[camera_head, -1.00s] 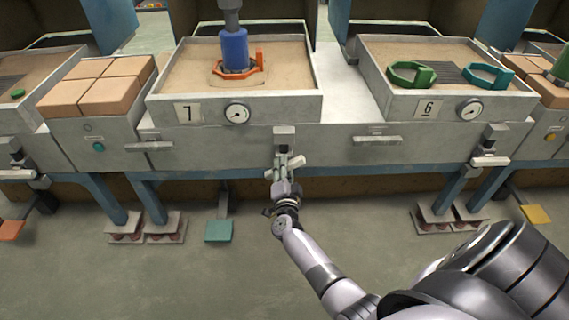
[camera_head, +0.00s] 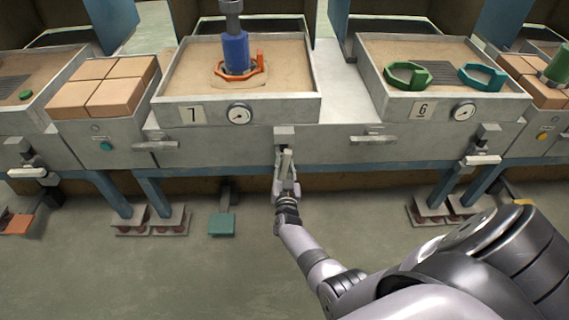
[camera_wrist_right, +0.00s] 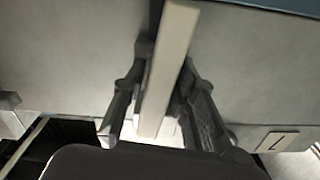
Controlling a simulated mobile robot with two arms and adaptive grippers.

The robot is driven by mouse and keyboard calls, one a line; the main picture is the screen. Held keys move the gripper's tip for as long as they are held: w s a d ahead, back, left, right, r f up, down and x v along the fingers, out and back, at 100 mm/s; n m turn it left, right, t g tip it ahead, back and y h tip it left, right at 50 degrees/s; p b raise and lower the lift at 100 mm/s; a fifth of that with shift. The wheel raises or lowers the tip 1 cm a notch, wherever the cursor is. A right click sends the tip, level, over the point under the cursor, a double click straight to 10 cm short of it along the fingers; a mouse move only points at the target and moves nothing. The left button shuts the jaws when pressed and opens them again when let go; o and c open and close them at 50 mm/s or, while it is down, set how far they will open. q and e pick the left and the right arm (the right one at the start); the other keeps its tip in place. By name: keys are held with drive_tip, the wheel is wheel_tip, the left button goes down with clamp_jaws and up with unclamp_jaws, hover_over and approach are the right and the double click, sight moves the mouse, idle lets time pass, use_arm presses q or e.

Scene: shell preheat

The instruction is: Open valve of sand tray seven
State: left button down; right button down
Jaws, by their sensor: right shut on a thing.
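Sand tray seven (camera_head: 285,111) carries a "7" label (camera_head: 192,115) and a round gauge (camera_head: 239,115) on its front. Its valve lever (camera_head: 287,158), a pale flat bar, hangs below the tray front and now points down and toward me. My right gripper (camera_head: 286,177) is shut on this lever from below. In the right wrist view the bar (camera_wrist_right: 170,65) runs between the two fingers (camera_wrist_right: 162,95), one on each side. My left gripper is not in view.
Tray six (camera_head: 460,93) is to the right. Neighbouring valve levers (camera_head: 482,160) lie crosswise. Blue table legs (camera_head: 162,195) and a teal pedal (camera_head: 222,224) are below.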

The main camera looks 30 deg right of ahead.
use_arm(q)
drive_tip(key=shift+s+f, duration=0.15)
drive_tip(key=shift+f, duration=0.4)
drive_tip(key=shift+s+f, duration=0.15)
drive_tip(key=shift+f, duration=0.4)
use_arm(e)
drive_tip(key=shift+s+f+n, duration=0.1)
drive_tip(key=shift+f+n, duration=0.05)
drive_tip(key=shift+n, duration=0.75)
drive_tip(key=c, duration=1.4)
unclamp_jaws()
drive_tip(key=shift+c, duration=0.2)
drive_tip(key=v, duration=0.7)
drive_tip(key=shift+s, duration=0.2)
drive_tip(key=shift+a, duration=0.15)
